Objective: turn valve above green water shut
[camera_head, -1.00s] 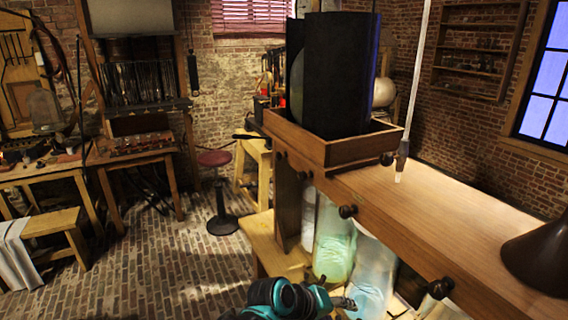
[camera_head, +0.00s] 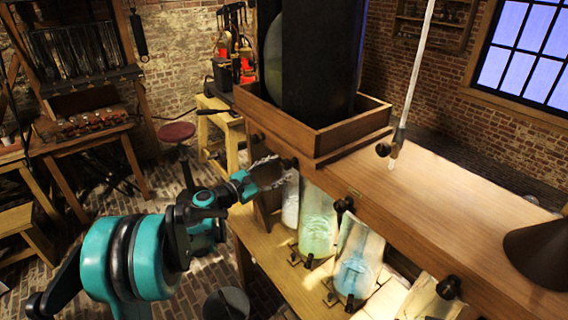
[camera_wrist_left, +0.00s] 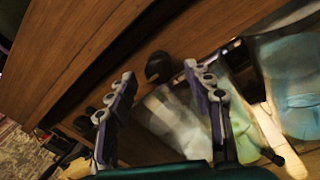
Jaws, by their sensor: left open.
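The jar with green water (camera_head: 318,228) stands under the wooden beam, between a whitish jar (camera_head: 290,205) and a jar with blue water (camera_head: 356,268). Dark round knobs stick out of the beam's front face; the one nearest above the green jar is the valve knob (camera_head: 343,205). My left gripper (camera_head: 268,172) is at the beam's left part, left of that knob. In the left wrist view my open, empty left gripper (camera_wrist_left: 160,90) has a dark knob (camera_wrist_left: 158,67) beyond and between its fingertips, apart from them. My right gripper is not in view.
A wooden tray (camera_head: 320,145) with tall dark cylinders stands on the beam (camera_head: 440,205). Another knob (camera_head: 449,287) is at the beam's right. A dark cone (camera_head: 545,255) sits on its right end. A glass tube (camera_head: 410,100) hangs above. A red stool (camera_head: 178,132) stands behind left.

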